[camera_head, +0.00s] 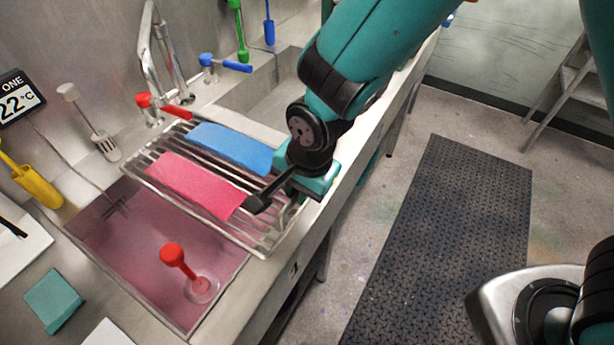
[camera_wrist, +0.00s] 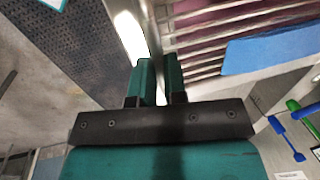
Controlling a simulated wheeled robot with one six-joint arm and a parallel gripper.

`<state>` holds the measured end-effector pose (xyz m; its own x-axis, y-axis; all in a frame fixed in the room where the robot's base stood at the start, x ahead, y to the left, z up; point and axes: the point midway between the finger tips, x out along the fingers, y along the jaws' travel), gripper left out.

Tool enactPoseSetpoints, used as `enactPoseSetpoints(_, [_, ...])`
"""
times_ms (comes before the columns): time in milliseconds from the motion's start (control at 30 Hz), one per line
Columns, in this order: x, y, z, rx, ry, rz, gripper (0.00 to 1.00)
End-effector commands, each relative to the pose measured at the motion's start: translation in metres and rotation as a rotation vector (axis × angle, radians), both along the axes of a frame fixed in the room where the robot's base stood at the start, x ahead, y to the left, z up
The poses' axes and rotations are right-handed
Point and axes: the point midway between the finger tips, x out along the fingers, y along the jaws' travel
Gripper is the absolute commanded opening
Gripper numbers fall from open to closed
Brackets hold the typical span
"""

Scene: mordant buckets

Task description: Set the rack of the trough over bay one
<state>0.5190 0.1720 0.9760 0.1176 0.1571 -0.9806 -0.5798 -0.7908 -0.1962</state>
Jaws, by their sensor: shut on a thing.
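The wire rack (camera_head: 262,240) lies across the trough (camera_head: 130,295) from back to front, with a pink cloth (camera_head: 195,185) and a blue cloth (camera_head: 230,147) flat on its bars. It is above the far part of bay one (camera_head: 125,240), which holds pinkish liquid; the near part is uncovered. My gripper (camera_head: 292,198) is shut on the rack's front end, by the trough's front rim. In the wrist view my two fingers (camera_wrist: 160,68) are close together at the rack's edge, with its bars (camera_wrist: 205,45) beyond. The exact grip and any gap under the rack are hidden.
A red-knobbed plug (camera_head: 175,258) stands up in bay one. A red tap (camera_head: 162,105) and a blue tap (camera_head: 225,65) are along the back. A display reading ONE, 22°C (camera_head: 20,97) is at left. Another bay (camera_head: 270,92) is beyond; floor is right.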

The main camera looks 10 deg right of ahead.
Motion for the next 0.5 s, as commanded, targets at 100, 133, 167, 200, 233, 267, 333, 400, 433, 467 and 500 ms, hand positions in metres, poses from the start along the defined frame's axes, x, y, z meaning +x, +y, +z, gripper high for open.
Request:
enactPoseSetpoints(100, [-0.0038,0.0027,0.0003,0.001,0.003,0.003,0.00])
enactPoseSetpoints(133, [-0.0041,0.0030,0.0003,0.002,0.004,0.003,0.00])
enactPoseSetpoints(167, [-0.0044,0.0030,0.0002,0.002,0.004,0.003,0.00])
enactPoseSetpoints(200, [-0.0045,0.0031,0.0002,0.002,0.006,0.003,0.00])
enactPoseSetpoints(233, [-0.0047,0.0032,0.0001,0.002,0.005,0.004,0.00])
enactPoseSetpoints(267, [-0.0048,0.0032,0.0001,0.002,0.006,0.004,0.00])
enactPoseSetpoints(333, [-0.0053,0.0033,0.0001,0.002,0.008,0.005,0.00])
enactPoseSetpoints(400, [-0.0058,0.0046,0.0000,0.003,0.009,0.007,0.00])
enactPoseSetpoints(433, [-0.0058,0.0046,0.0000,0.003,0.009,0.007,0.19])
enactPoseSetpoints(467, [-0.0056,0.0045,-0.0001,0.002,0.008,0.007,0.26])
enactPoseSetpoints(500, [-0.0054,0.0043,-0.0001,0.002,0.007,0.005,0.35])
